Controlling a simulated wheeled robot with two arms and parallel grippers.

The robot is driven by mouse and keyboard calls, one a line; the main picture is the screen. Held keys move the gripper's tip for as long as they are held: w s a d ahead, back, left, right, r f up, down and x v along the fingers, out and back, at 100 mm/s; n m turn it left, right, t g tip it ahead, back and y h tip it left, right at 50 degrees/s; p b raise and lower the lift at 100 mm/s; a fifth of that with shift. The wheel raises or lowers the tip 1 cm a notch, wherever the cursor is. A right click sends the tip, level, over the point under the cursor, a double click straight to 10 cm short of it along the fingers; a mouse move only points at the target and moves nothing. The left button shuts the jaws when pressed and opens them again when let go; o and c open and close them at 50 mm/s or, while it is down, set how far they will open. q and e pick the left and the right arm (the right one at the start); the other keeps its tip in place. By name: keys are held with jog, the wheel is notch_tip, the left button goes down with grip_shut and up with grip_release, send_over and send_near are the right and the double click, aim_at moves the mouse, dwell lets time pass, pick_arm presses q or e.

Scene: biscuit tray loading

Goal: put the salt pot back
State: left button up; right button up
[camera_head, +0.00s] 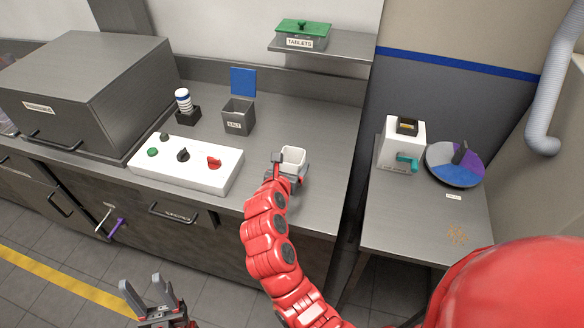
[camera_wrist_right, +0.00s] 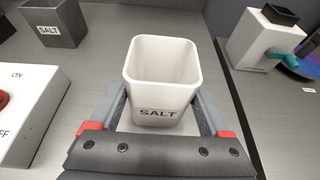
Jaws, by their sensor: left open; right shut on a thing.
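The white salt pot (camera_head: 293,158) is square, open-topped and upright, over the counter's right part in the head view. In the right wrist view the salt pot (camera_wrist_right: 160,80) shows its SALT label and stands between my fingers. My right gripper (camera_head: 289,168) is shut on it. I cannot tell whether its base touches the counter. The dark grey holder labelled SALT (camera_head: 238,118) is behind and left of the pot, its blue lid panel (camera_head: 243,82) raised; it also shows in the right wrist view (camera_wrist_right: 62,22). My left gripper (camera_head: 150,296) is open and empty, low in front of the cabinets.
A white control box (camera_head: 200,178) with knobs lies left of the pot. A striped canister (camera_head: 183,100) and a steel box (camera_head: 85,85) stand behind it. A shelf (camera_head: 335,47) carries a green-lidded TABLETS box (camera_head: 303,32). A side table (camera_head: 400,225) holds a white grinder (camera_head: 392,152).

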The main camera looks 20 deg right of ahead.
aim_at(292, 172)
jog(key=shift+w+d, duration=0.25)
jog(key=shift+w, duration=0.15)
jog(key=shift+f, duration=0.25)
jog(key=shift+f+p, duration=0.4)
jog(key=shift+f, duration=1.2)
jog(key=shift+f, duration=0.1)
jog(key=o, duration=1.5)
jog(key=shift+o, duration=0.2)
